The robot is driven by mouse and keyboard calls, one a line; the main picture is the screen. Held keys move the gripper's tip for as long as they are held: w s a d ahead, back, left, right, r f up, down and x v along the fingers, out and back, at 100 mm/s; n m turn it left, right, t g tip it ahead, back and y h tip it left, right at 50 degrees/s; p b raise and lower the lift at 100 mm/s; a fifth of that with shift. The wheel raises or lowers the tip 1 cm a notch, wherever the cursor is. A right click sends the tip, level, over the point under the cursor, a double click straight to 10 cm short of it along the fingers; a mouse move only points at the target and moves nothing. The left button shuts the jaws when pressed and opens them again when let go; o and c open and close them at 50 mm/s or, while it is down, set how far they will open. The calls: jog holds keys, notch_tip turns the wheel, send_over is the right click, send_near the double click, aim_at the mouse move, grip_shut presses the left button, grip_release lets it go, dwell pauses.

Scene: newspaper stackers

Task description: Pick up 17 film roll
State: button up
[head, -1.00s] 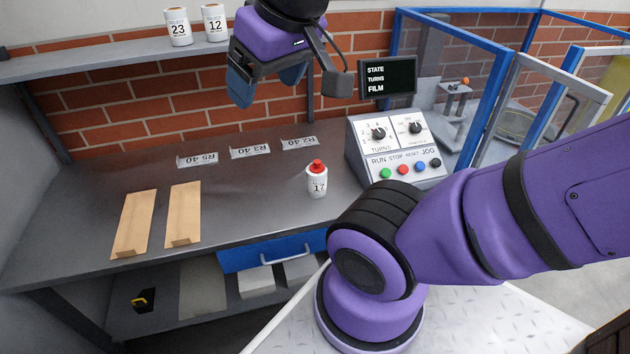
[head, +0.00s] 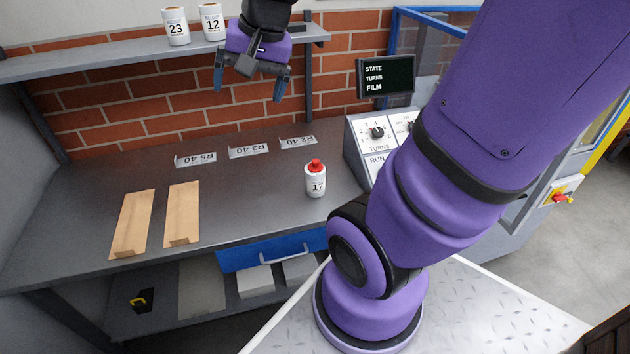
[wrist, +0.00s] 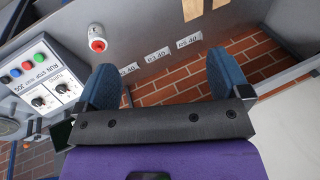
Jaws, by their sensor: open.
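A control box (head: 376,136) with knobs and a dark screen (head: 386,76) stand right of the roll. Two tan strips (head: 183,213) and several labels (head: 248,151) lie on the bench (head: 85,225).

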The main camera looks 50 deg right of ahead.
jog(key=w+d+f+m, duration=0.4)
jog(key=d+f+m, duration=0.1)
jog(key=d, duration=0.1)
jog(key=m+y, duration=0.1)
jog(key=m, duration=1.5)
send_near(317, 164)
notch_tip(317, 164, down, 2)
jog(key=w, duration=0.1)
jog(key=x, duration=0.5)
jog(key=shift+w+d+f, duration=0.15)
jog(key=shift+w+d, duration=0.05)
jog(key=shift+d, duration=0.15)
jog(key=shift+s+x, duration=0.1)
jog(key=shift+x, duration=1.2)
jog(key=shift+s+x, duration=0.15)
jog(key=shift+x, duration=1.15)
jog(key=shift+a, duration=0.2)
jog(key=shift+c, duration=0.3)
jog(key=c, duration=1.1)
